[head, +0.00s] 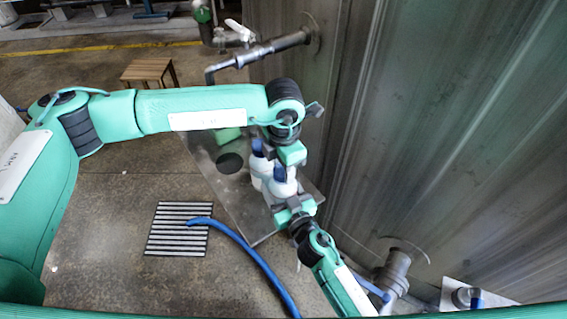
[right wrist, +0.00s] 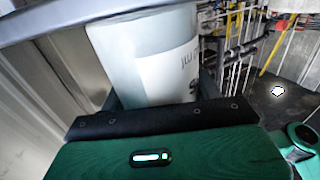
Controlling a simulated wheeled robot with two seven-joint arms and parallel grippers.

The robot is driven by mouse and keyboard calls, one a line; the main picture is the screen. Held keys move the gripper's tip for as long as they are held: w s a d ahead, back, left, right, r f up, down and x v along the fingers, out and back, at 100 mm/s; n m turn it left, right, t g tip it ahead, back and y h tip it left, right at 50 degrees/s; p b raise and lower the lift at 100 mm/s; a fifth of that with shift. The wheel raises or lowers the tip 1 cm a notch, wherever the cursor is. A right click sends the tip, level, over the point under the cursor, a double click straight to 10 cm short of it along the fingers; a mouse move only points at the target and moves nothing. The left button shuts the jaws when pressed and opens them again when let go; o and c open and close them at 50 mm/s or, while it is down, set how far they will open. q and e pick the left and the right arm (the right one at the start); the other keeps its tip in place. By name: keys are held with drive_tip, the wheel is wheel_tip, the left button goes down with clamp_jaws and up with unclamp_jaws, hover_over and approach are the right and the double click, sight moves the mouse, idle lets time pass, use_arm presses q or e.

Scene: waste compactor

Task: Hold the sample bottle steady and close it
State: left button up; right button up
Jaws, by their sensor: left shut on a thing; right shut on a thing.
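A white sample bottle (head: 284,187) with a blue cap (head: 279,174) at its top stands over the metal shelf. My right gripper (head: 282,203) is shut on its body from the near side. In the right wrist view the pale labelled bottle (right wrist: 150,60) fills the space between the fingers. My left gripper (head: 283,164) comes down from above and is shut at the blue cap. The fingers hide part of the cap, so I cannot tell how it sits on the neck. A second white bottle (head: 259,168) with a blue top stands just behind, to the left.
The metal shelf (head: 225,185) has a dark round hole (head: 230,163) and a green object (head: 229,136) on it. A large steel wall (head: 440,130) rises close on the right. A pipe (head: 265,51) juts out above. A blue hose (head: 255,260) and a floor grate (head: 178,229) lie below.

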clamp_jaws()
use_arm(q)
drive_tip(key=m, duration=1.5)
drive_tip(key=shift+m, duration=0.3)
drive_tip(key=m, duration=0.6)
drive_tip(key=shift+a, duration=0.1)
drive_tip(key=m, duration=1.2)
drive_tip(key=shift+a+m, duration=0.1)
drive_tip(key=shift+m, duration=0.3)
drive_tip(key=m, duration=0.3)
